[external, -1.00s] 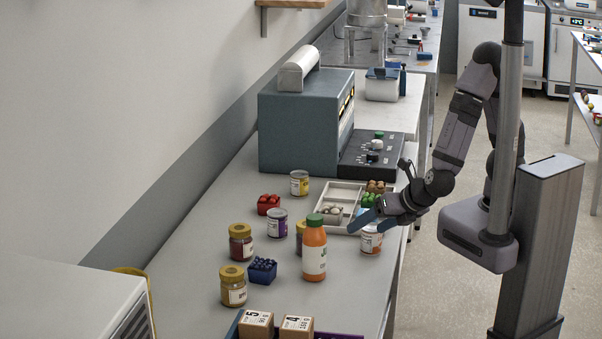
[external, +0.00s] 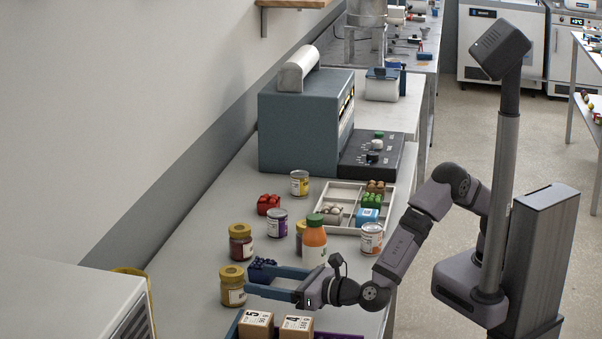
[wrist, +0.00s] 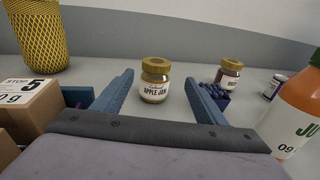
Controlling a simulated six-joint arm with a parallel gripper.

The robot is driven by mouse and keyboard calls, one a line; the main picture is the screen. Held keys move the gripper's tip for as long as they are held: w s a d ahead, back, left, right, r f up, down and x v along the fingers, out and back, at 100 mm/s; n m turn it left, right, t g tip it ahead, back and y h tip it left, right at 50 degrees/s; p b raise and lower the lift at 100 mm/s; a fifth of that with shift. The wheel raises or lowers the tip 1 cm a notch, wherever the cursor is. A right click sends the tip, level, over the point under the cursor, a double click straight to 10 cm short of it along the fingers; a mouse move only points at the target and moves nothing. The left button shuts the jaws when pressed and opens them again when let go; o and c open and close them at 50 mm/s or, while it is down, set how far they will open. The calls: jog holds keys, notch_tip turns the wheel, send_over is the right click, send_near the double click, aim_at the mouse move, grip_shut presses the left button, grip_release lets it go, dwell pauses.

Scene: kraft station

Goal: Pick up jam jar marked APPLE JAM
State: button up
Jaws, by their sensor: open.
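The jam jar marked APPLE JAM (wrist: 154,88) stands upright with a yellow lid in the wrist view, ahead of my gripper and between the lines of its fingers. In the external view the same jar (external: 233,288) stands at the left part of the table, amber with a white label. My gripper (external: 262,281) is open and empty, low over the table, with blue fingers pointing left at the jar. In the wrist view the two fingers (wrist: 160,88) are spread to either side of the jar, apart from it.
A blue basket of dark berries (wrist: 212,93) and a dark-red jar (wrist: 229,73) are right of the jar. An orange juice bottle (external: 314,244) stands close beside my gripper. Boxes (external: 256,325) in a tray are at the front. A yellow woven basket (wrist: 37,38) is at the left.

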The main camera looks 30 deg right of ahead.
aim_at(242, 274)
jog(key=shift+w+a+f+t+b, duration=0.15)
jog(key=shift+a+f+t+b, duration=0.05)
jog(key=shift+a, duration=0.2)
jog(key=shift+w+a+f+t+b, duration=0.1)
jog(key=shift+a+f+t+b, duration=0.1)
jog(key=shift+a, duration=0.15)
jog(key=shift+a+r, duration=0.15)
jog(key=shift+r, duration=0.1)
jog(key=shift+p+x, duration=0.4)
jog(key=shift+x, duration=0.7)
jog(key=shift+r+p+x, duration=0.25)
jog(key=shift+p+x, duration=0.2)
jog(key=shift+x, duration=0.55)
jog(key=shift+r+p+x, duration=0.2)
jog(key=shift+p+x, duration=0.25)
jog(key=shift+x, duration=0.6)
jog(key=shift+w+a, duration=0.15)
jog(key=shift+w, duration=0.35)
jog(key=shift+c, duration=0.6)
jog(key=c, duration=1.3)
